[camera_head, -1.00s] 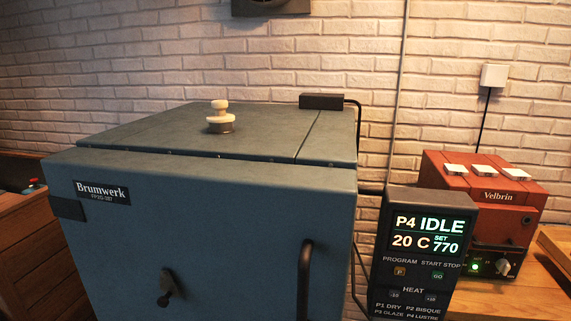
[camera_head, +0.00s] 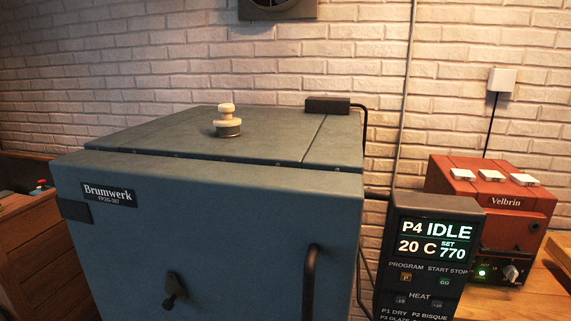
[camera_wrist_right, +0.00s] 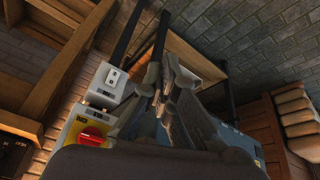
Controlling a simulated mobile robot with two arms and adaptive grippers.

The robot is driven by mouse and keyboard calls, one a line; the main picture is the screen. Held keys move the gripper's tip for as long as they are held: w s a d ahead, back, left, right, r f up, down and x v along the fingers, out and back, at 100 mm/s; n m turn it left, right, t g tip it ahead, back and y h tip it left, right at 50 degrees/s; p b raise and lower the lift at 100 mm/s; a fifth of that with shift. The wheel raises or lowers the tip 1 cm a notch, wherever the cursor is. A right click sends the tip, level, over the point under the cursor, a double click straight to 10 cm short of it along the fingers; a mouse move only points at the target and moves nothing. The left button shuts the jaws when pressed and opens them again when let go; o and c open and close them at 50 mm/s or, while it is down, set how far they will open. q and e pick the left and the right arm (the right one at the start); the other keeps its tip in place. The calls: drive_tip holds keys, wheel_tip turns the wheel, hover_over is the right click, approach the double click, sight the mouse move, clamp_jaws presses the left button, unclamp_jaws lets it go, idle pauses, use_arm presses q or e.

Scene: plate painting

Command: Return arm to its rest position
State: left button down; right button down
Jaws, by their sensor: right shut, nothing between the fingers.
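My right gripper (camera_wrist_right: 165,88) shows in the right wrist view, with its fingers together and nothing held between them. It is clear of the large blue kiln in the head view, where neither of my arms shows. The kiln (camera_head: 215,240) has its front door closed, with a black handle (camera_head: 309,283) on the right. A white knobbed plug (camera_head: 227,121) stands on its top. My left gripper is not in any view.
A controller (camera_head: 432,260) reading P4 IDLE, 20 C, set 770 is right of the kiln. A red Velbrin unit (camera_head: 484,215) stands on a wooden bench. In the wrist view, a red switch (camera_wrist_right: 92,136) on yellow and a pale box (camera_wrist_right: 108,82) are left of my fingers.

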drive_tip(key=s+f+g, duration=0.1)
drive_tip(key=s+f, duration=0.1)
drive_tip(key=f, duration=1.2)
drive_tip(key=s+f+g, duration=0.1)
drive_tip(key=s+f, duration=0.1)
drive_tip(key=f, duration=1.2)
drive_tip(key=s+d+f+g, duration=0.1)
drive_tip(key=s+d+f, duration=0.2)
drive_tip(key=s+f, duration=1.1)
drive_tip(key=shift+s+f, duration=0.25)
drive_tip(key=shift+s, duration=0.8)
drive_tip(key=shift+s, duration=0.1)
